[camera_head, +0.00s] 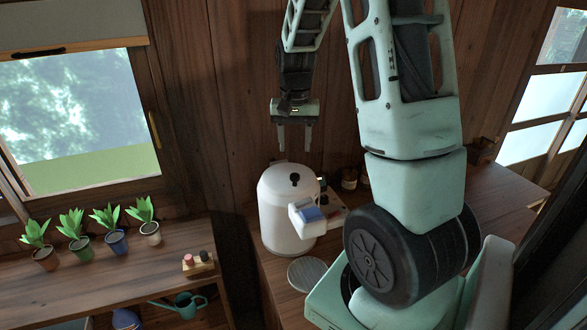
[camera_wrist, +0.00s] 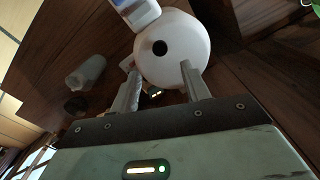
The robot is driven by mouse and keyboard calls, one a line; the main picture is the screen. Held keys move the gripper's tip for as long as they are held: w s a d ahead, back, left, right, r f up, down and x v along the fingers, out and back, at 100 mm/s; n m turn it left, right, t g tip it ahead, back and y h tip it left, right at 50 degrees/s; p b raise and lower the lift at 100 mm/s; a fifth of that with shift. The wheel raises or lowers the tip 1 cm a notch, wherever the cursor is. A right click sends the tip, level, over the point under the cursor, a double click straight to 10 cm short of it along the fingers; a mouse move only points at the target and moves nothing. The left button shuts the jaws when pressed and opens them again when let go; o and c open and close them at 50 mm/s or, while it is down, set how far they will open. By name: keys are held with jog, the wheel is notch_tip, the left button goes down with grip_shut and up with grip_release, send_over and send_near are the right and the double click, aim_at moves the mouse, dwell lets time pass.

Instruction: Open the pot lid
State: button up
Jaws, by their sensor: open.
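A white pot (camera_head: 285,222) stands upright on the wooden counter. A boxy white part with a blue face (camera_head: 310,214) sticks out from the pot's front. My gripper (camera_head: 294,150) hangs above the lid, pointing down, open and empty, with a gap to the knob. In the wrist view the pot lid (camera_wrist: 183,50) and black knob (camera_wrist: 160,47) lie beyond the fingertips (camera_wrist: 160,72); the fingers stand apart.
Small dark jars (camera_head: 349,178) stand behind the pot on the right. A round ribbed grey disc (camera_head: 306,274) lies on the counter in front. Several potted plants (camera_head: 116,241) line a shelf at left, with a small wooden stand (camera_head: 198,263). My arm covers much of the right counter.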

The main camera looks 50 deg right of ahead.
aim_at(295, 175)
notch_tip(295, 175, down, 9)
jog(key=shift+f+p, duration=0.1)
jog(key=shift+p, duration=0.65)
grip_shut()
